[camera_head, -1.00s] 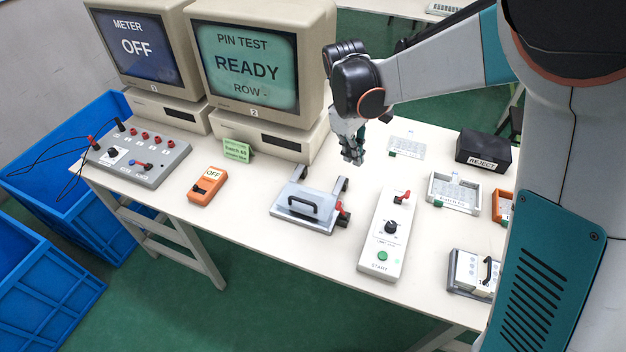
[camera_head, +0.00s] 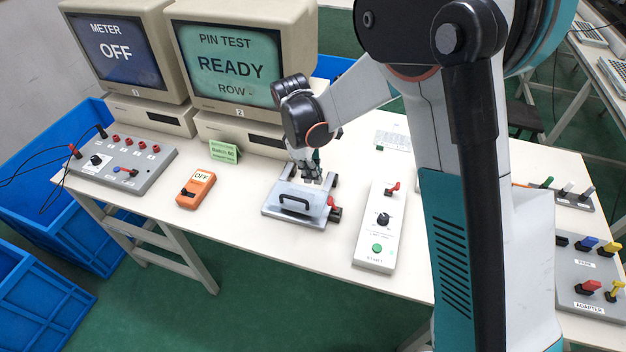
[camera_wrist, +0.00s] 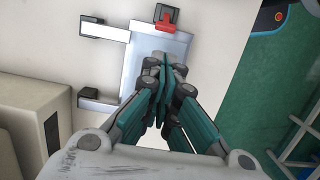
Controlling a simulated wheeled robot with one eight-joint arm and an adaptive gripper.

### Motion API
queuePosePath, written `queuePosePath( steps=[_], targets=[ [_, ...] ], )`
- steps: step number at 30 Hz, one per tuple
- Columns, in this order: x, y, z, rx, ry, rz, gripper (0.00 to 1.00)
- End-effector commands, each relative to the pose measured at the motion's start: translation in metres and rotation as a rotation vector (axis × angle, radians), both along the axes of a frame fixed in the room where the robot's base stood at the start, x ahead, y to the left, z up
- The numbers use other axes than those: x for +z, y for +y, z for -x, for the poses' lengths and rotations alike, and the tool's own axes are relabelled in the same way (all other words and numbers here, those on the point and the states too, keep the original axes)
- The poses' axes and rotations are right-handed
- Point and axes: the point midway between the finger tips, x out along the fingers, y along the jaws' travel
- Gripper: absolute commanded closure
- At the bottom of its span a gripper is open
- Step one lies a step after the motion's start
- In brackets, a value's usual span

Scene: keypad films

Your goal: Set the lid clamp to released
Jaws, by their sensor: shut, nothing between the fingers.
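The lidded test fixture (camera_head: 272,212) stands near the table's front edge, its grey lid down with a black bar handle (camera_head: 295,203) on top. The lid clamp is a small red piece (camera_head: 334,207) with a dark base at the fixture's right side. In the wrist view the clamp (camera_wrist: 166,14) shows at the top, just past the pale lid (camera_wrist: 150,48). My gripper (camera_head: 314,178) is above the rear of the fixture, fingers down. In the wrist view its fingertips (camera_wrist: 163,68) are together and empty, over the lid and apart from the clamp.
A white keypad box (camera_head: 372,253) with a red lever and green START button stands right of the fixture. An orange OFF switch box (camera_head: 196,188) and a green card (camera_head: 224,151) are to the left. Two monitors stand behind. The tabletop between fixture and orange box is clear.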

Motion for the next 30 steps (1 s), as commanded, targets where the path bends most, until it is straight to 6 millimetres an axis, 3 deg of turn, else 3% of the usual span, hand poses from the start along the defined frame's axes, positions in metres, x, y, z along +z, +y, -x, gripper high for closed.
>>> queuePosePath(
  steps=[6, 12, 18, 30],
  targets=[
    [-0.042, -0.007, 0.002, -0.001, 0.0, 0.0, 1.0],
    [-0.069, -0.012, 0.004, -0.001, 0.0, 0.0, 1.0],
    [-0.08, -0.014, 0.005, -0.001, 0.0, 0.0, 1.0],
    [-0.08, -0.014, 0.004, -0.001, -0.001, -0.003, 1.0]
  ],
)
